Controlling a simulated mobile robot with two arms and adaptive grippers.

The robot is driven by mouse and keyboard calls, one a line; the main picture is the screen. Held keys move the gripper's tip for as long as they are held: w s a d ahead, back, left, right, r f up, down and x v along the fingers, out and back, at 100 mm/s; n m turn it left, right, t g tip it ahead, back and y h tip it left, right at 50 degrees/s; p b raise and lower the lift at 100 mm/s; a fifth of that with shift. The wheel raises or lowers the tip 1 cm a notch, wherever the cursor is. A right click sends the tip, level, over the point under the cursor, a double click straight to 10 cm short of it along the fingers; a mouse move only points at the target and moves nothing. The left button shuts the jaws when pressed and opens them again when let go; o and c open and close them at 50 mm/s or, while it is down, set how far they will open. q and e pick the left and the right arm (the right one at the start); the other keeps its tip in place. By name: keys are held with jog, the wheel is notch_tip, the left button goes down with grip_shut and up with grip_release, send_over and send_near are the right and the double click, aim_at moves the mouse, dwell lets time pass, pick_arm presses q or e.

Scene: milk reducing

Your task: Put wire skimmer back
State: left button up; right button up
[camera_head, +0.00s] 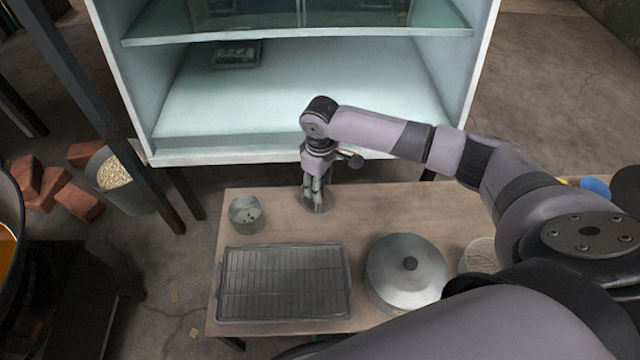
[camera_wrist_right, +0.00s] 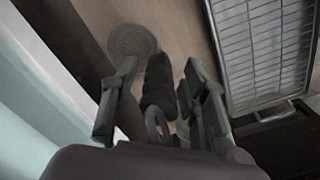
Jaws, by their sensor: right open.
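The wire skimmer's round mesh head (camera_head: 327,204) is at the back of the wooden table, just under my right gripper (camera_head: 317,203). In the right wrist view, the skimmer (camera_wrist_right: 132,41) shows its mesh disc, and its dark handle with a loop at the end rises between the two fingers of my right gripper (camera_wrist_right: 160,95). The fingers are open, one on each side of the handle. I cannot tell whether either finger touches it. Most of the handle is hidden by the gripper in the head view. My left gripper is not in view.
On the table (camera_head: 380,208) are a metal cup (camera_head: 246,213), a wire-rack tray (camera_head: 284,283) and a lidded pot (camera_head: 405,272). A white cabinet (camera_head: 290,95) with a glass shelf stands close behind. A bucket of grain (camera_head: 115,173) and bricks (camera_head: 78,201) lie to the left.

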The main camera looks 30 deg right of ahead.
notch_tip(320, 180, up, 6)
jog(key=shift+f+p, duration=0.2)
jog(key=shift+p, duration=0.8)
notch_tip(320, 180, up, 6)
jog(key=shift+r+p, duration=0.1)
jog(key=shift+p, duration=0.75)
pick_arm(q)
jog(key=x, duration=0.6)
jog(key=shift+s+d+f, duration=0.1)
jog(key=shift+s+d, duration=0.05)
